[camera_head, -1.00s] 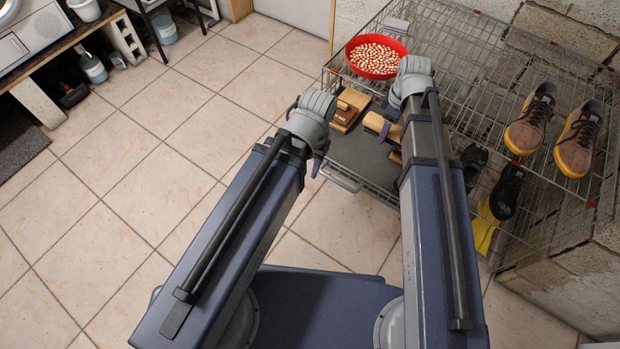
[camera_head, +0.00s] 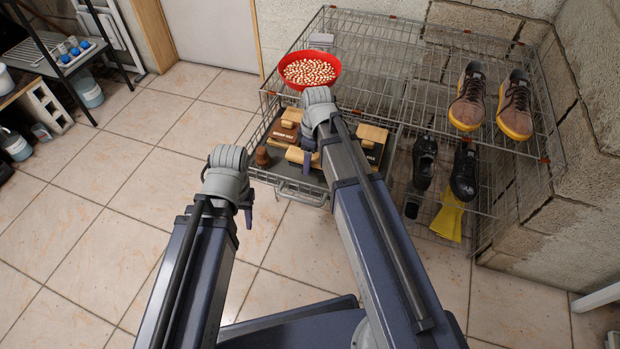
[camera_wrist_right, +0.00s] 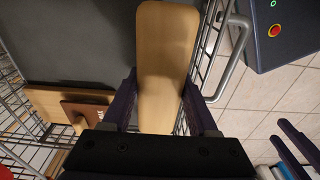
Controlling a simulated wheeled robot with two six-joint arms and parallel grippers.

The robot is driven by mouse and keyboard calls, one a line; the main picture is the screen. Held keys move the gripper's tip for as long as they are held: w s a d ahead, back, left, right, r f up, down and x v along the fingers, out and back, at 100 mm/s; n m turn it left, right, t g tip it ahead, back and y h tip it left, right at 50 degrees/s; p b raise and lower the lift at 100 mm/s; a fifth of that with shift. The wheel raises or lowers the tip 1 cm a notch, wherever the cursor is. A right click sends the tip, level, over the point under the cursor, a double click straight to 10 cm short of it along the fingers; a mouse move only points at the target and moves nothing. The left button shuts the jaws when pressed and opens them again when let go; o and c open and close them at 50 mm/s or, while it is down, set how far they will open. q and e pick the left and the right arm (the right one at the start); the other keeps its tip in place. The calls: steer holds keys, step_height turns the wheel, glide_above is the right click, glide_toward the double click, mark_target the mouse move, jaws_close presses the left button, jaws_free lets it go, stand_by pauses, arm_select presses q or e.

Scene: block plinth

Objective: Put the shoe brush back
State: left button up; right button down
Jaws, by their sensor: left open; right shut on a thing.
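The shoe brush (camera_head: 300,156) is a long pale wooden piece with rounded ends. It fills the middle of the right wrist view (camera_wrist_right: 165,45), and its bristles are hidden. My right gripper (camera_wrist_right: 160,98) is shut on it, a finger on each side. In the head view, my right gripper (camera_head: 312,158) is at the pulled-out wire drawer (camera_head: 300,196) with a dark mat, and the brush is over the drawer. I cannot tell whether it touches the mat. My left gripper (camera_head: 247,212) is open and empty, left of the drawer's front.
The drawer also holds brown wooden pieces (camera_head: 283,134), a small brown knob-like piece (camera_head: 262,157) and a wood-topped block (camera_head: 372,135). A red bowl (camera_head: 334,72) stands on the wire rack above. Brown shoes (camera_head: 515,105) and dark shoes (camera_head: 464,172) are right.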

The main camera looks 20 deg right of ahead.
mark_target(310, 178)
steer(key=shift+f+b, duration=2.2)
steer(key=shift+f, duration=0.55)
steer(key=shift+r, duration=0.1)
steer(key=shift+f, duration=0.2)
steer(key=shift+s+f+b, duration=0.1)
steer(key=shift+f+b, duration=0.05)
steer(key=shift+b, duration=0.2)
